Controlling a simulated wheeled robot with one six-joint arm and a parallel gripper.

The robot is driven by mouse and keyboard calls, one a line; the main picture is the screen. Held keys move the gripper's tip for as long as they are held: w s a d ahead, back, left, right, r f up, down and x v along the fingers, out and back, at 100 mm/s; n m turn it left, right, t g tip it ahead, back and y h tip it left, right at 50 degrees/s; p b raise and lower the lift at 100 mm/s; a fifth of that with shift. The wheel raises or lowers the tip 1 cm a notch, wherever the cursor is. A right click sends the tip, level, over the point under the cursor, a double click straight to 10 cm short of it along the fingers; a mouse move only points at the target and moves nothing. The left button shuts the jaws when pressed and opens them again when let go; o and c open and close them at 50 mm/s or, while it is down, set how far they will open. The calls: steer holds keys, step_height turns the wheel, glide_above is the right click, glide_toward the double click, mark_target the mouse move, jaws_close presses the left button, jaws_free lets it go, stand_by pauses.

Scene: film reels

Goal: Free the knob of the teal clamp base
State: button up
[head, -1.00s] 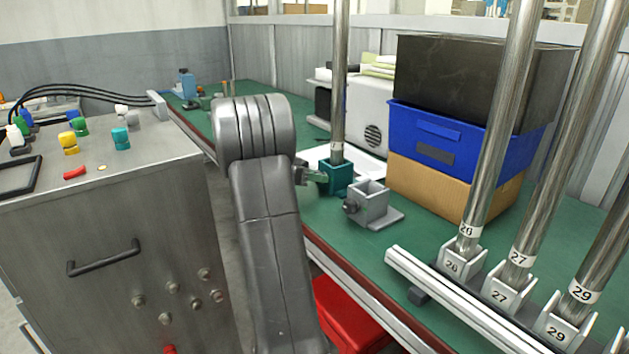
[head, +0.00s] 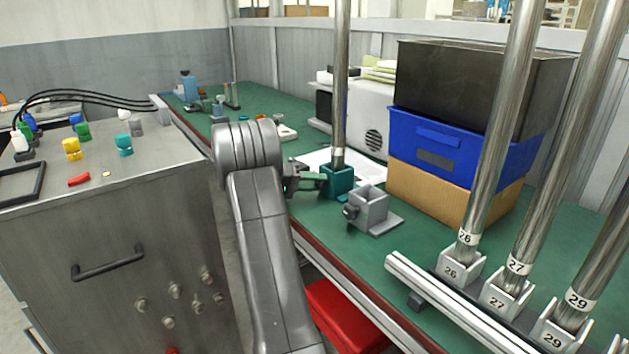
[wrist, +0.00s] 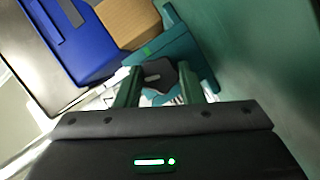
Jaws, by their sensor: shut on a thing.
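The teal clamp base (head: 338,184) stands on the green bench with a steel pole (head: 340,90) upright in it. My gripper (head: 318,181) reaches it from the left at low height. In the wrist view the teal base (wrist: 183,52) lies just beyond my fingers, and its dark knob (wrist: 159,76) sits between them. My gripper (wrist: 160,82) is shut on the knob, one green finger on each side. In the head view the knob is hidden by my gripper.
A grey clamp base (head: 370,213) stands close in front of the teal one. A blue crate (head: 437,143) on a cardboard box (head: 430,186) is behind to the right. Numbered poles in a rail (head: 440,300) stand at the front right. A metal cabinet (head: 110,240) is at left.

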steer(key=shift+n, duration=0.4)
stand_by(0.3)
steer(key=o, duration=1)
steer(key=o, duration=0.5)
steer(key=r, duration=0.2)
steer(key=r+p, duration=0.1)
steer(key=r, duration=0.1)
steer(key=r+p, duration=0.1)
steer(key=r, duration=0.1)
steer(key=shift+w+a+r, duration=0.1)
steer(key=shift+w+r, duration=0.2)
steer(key=shift+r, duration=0.05)
steer(key=shift+c, duration=0.2)
steer(key=r, duration=0.3)
steer(key=shift+s, duration=0.4)
steer(key=c, duration=0.5)
steer(key=shift+o, duration=0.2)
steer(key=shift+r, duration=0.2)
steer(key=shift+w, duration=0.1)
